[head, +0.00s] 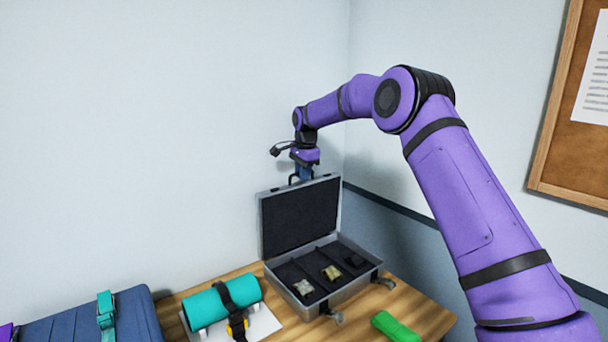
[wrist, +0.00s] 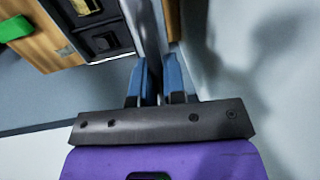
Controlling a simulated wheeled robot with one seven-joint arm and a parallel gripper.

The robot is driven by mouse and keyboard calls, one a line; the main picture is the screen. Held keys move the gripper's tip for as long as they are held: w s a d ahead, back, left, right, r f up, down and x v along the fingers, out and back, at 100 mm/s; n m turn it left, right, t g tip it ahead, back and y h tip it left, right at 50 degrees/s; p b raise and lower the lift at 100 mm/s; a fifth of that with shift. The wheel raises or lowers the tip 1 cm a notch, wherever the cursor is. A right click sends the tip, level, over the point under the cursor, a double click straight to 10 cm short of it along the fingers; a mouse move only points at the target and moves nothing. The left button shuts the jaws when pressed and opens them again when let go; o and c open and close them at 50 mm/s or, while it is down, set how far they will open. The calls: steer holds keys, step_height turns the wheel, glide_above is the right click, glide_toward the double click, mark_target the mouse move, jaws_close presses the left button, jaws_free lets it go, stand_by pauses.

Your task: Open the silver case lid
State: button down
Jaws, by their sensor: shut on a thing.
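The silver case (head: 345,291) stands on the wooden table with its lid (head: 300,216) raised to about upright, showing a dark lining. Several small items lie in its dark compartments. My gripper (head: 303,174) is at the lid's top edge, by a dark handle there. In the wrist view, the blue fingers of my gripper (wrist: 161,85) are shut on the lid edge (wrist: 147,35), which runs between them. Whether the handle is also between the fingers is hidden. Part of the case inside (wrist: 103,37) shows at the upper left of the wrist view.
A teal roll (head: 208,308) with a dark strap lies on a white board left of the case. A blue case (head: 80,322) with a teal strap is at the far left. A green object (head: 395,327) lies at the front right. The walls stand close behind.

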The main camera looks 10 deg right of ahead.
steer(key=c, duration=1.2)
jaws_free()
steer(key=r, duration=0.7)
steer(key=s+r, duration=0.1)
steer(key=r, duration=0.2)
steer(key=shift+d+r, duration=0.3)
steer(key=shift+s, duration=0.1)
